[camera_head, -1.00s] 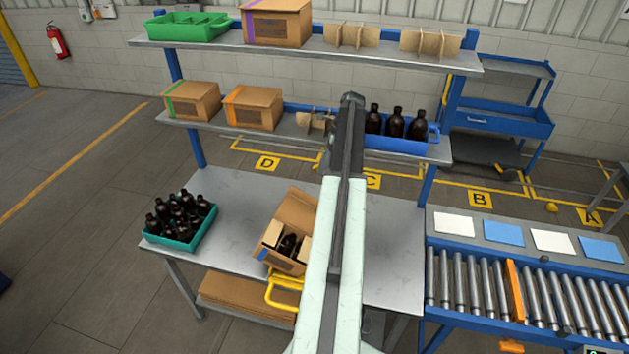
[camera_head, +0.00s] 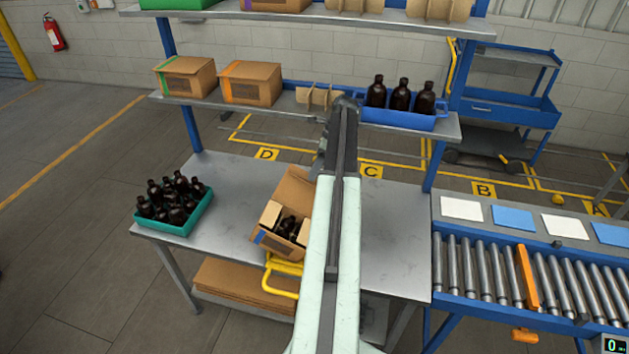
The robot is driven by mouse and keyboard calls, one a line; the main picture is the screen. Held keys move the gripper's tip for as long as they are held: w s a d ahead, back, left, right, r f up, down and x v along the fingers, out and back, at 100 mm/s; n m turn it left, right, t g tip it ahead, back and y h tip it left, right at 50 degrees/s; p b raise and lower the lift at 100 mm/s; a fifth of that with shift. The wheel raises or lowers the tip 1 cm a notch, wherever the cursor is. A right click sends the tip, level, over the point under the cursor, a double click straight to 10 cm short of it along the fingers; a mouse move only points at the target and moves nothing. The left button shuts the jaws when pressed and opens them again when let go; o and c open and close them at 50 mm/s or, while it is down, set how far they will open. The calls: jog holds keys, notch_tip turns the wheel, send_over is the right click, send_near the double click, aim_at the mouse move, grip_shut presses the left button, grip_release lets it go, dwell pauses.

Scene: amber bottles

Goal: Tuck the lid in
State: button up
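An open cardboard carton (camera_head: 270,241) with a blue stripe stands on the metal workbench, just left of my arm. Its lid (camera_head: 295,187) stands raised at the far side. Smaller flaps stick up at its left and right. Dark bottles (camera_head: 288,224) show inside. My arm covers part of the carton's right side. My arm reaches up the middle of the picture. Its far end is dark and lies in front of the middle shelf. My gripper does not show; the arm hides what is behind it.
A teal crate (camera_head: 186,223) of amber bottles stands at the bench's left. A yellow handle (camera_head: 281,294) sticks out below the carton. The middle shelf (camera_head: 285,105) holds closed cartons, dividers and a blue bin (camera_head: 405,119) of bottles. A roller conveyor (camera_head: 485,265) lies right. The bench (camera_head: 385,235) is clear right of my arm.

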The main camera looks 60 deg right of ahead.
jog(key=shift+c, duration=0.4)
grip_shut()
dwell(1.0)
